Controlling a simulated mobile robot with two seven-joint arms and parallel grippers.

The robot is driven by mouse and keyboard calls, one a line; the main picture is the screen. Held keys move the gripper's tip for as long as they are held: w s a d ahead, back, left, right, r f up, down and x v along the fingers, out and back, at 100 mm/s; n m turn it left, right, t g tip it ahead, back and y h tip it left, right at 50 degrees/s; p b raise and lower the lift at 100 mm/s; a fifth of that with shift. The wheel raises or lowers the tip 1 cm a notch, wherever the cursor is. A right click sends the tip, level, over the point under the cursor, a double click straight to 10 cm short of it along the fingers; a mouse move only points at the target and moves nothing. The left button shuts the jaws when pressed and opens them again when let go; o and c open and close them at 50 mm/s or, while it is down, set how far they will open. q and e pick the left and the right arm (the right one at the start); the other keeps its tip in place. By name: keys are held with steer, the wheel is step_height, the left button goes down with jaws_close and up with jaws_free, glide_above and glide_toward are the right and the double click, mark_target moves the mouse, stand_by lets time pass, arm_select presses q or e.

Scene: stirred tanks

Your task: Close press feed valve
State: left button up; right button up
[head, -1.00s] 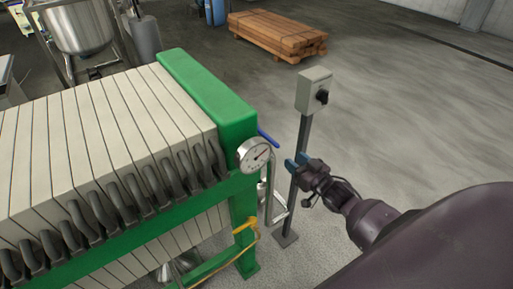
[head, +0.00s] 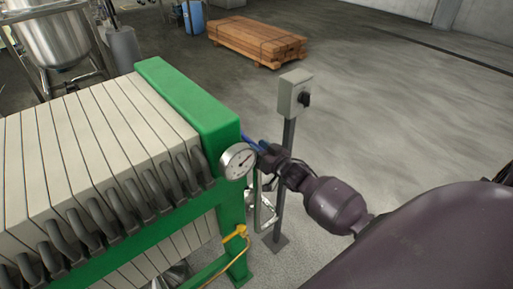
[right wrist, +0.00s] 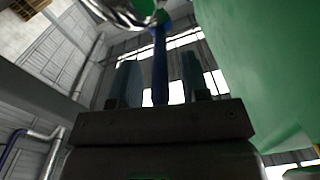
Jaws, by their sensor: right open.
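A blue valve lever (head: 250,142) sticks out behind the pressure gauge at the green end frame of the filter press. My right gripper (head: 264,149) is at the lever's outer end, and in the head view it hides part of it. In the right wrist view the blue lever (right wrist: 159,65) stands between the two open fingers of my right gripper (right wrist: 161,82), with a gap on each side. The valve body is mostly hidden behind the gauge and gripper. My left gripper is not in view.
The green press frame (head: 190,95) and the round gauge (head: 238,161) are close to the left of the gripper. A switch box (head: 294,93) on a grey post stands just behind it. A yellow handle (head: 236,233) sits lower down. Open floor lies to the right.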

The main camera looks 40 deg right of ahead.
steer(key=shift+w, duration=0.35)
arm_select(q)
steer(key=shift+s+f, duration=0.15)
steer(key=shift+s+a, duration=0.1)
arm_select(e)
jaws_close()
